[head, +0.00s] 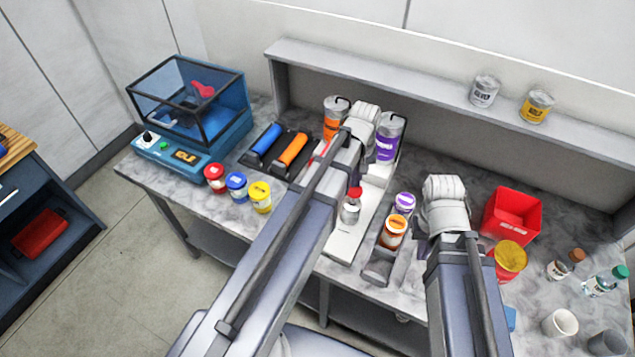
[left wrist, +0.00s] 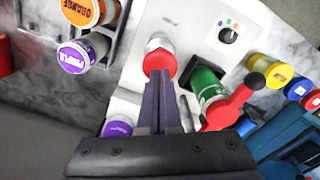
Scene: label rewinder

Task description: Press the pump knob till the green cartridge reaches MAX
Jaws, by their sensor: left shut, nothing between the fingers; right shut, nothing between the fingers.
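The green cartridge (left wrist: 207,86) lies in the white machine (left wrist: 125,75) in the left wrist view, partly behind a red lever (left wrist: 232,110) with a black ball end. Its level and any MAX mark cannot be read. A red round knob (left wrist: 159,62) tops a clear cylinder on the machine, seemingly the pump knob; it also shows in the head view (head: 354,193). My left gripper (left wrist: 160,78) is shut and empty, its tips at or just above the red knob; contact cannot be told. My right gripper's fingers are hidden in the head view.
A black dial (left wrist: 229,35) with coloured dots is on the machine. Red, blue and yellow jars (head: 260,196) stand left; orange and purple jars (head: 393,231) sit in a rack to the right. A red bin (head: 512,214) stands farther right. A shelf (head: 440,85) runs behind.

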